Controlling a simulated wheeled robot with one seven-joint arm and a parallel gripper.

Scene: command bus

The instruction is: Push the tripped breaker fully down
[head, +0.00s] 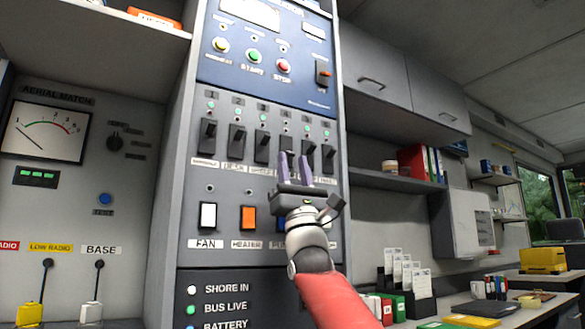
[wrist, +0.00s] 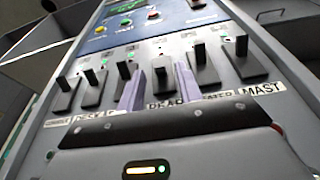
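A row of several black breakers runs across the grey panel (head: 182,215), with a small light above each. In the wrist view the two right-hand breakers, the "MAST" breaker (wrist: 243,58) and the one beside it (wrist: 203,66), stand clear of my fingers. The fourth breaker (wrist: 161,68) shows between my fingertips, partly framed by them.
Below the row are a white fan switch (head: 208,215) and an orange heater switch (head: 248,217). Above are round push buttons, including a red stop button (head: 284,66). A shelf (head: 395,180) with binders juts out at right.

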